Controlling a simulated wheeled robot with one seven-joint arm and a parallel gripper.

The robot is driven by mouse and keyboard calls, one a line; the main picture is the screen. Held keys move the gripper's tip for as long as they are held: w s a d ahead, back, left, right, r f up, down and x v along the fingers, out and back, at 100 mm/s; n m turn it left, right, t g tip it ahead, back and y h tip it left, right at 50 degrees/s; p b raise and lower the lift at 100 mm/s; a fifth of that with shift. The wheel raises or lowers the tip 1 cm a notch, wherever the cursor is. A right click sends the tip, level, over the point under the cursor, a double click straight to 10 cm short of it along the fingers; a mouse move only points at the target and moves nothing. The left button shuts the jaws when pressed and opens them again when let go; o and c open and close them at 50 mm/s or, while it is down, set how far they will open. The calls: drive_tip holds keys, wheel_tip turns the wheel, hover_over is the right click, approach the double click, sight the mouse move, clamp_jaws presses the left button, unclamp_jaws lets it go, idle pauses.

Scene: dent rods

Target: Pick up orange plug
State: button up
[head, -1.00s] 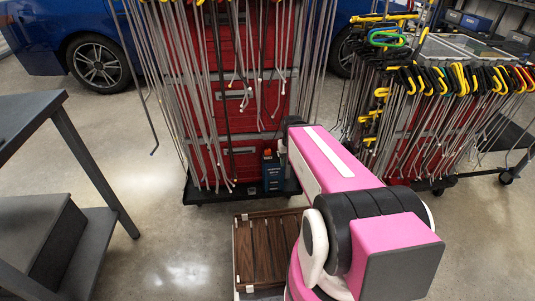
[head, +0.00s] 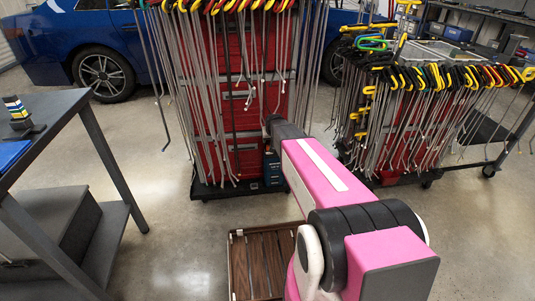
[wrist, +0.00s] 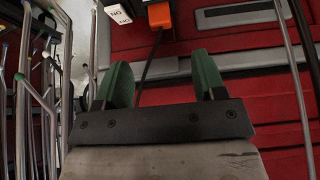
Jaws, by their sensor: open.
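The orange plug (wrist: 159,14) shows at the top of the wrist view, with a dark cable running down from it. It sits beside a white labelled block (wrist: 118,12) and in front of the red cabinet. My gripper (wrist: 162,64) is open and empty, its two green fingers apart. The plug lies beyond the fingertips, between their lines, and is not touched. In the head view my arm reaches to the red cabinet (head: 240,120), near a blue box (head: 273,168) on the cart base. I cannot make out the plug there.
Long metal rods (head: 190,90) hang close in front of the cabinet; several also show at the left of the wrist view (wrist: 45,100). A second rod rack (head: 400,110) stands right. A dark table (head: 60,115) stands left. Floor between table and cart is clear.

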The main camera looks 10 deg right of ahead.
drive_tip(key=x, duration=0.5)
drive_tip(key=shift+w+f, duration=0.2)
drive_tip(key=shift+f, duration=0.1)
drive_tip(key=x, duration=0.5)
drive_tip(key=shift+w+r, duration=0.15)
drive_tip(key=shift+w, duration=0.05)
drive_tip(key=c, duration=1)
